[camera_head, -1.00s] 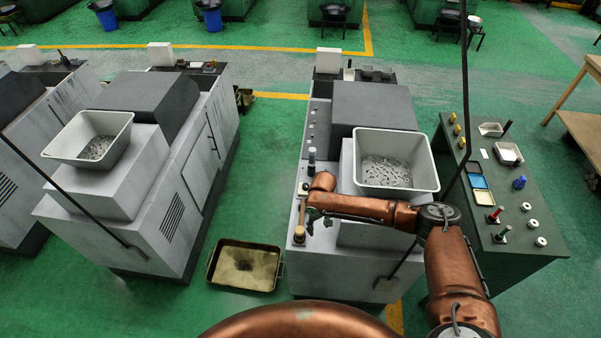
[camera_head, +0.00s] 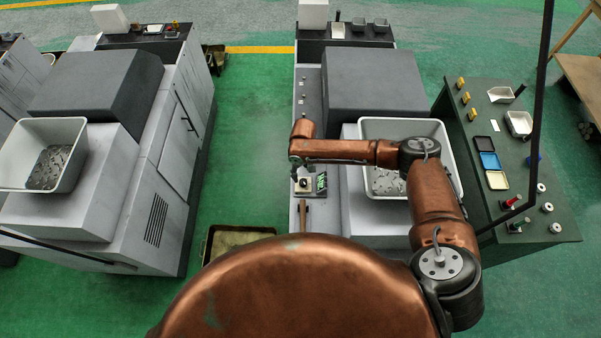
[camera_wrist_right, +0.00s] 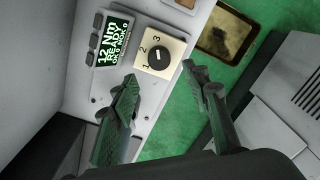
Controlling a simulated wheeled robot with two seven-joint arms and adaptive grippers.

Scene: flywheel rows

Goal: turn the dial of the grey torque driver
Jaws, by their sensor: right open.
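The dial (camera_wrist_right: 158,58) is a black round knob with a light pointer line. In the head view the dial (camera_head: 304,183) and the display (camera_head: 320,183) are on the middle grey machine's narrow left top. My right gripper (camera_head: 296,166) is over this spot. In the wrist view its open fingers (camera_wrist_right: 161,77) are apart, on either side below the dial, with nothing between them. My left gripper is out of view.
A green table (camera_head: 468,135) with trays and knobs is farther right. A brass-coloured tray (camera_head: 214,246) lies on the floor, partly hidden by my body. Green floor (camera_head: 240,150) separates the machines.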

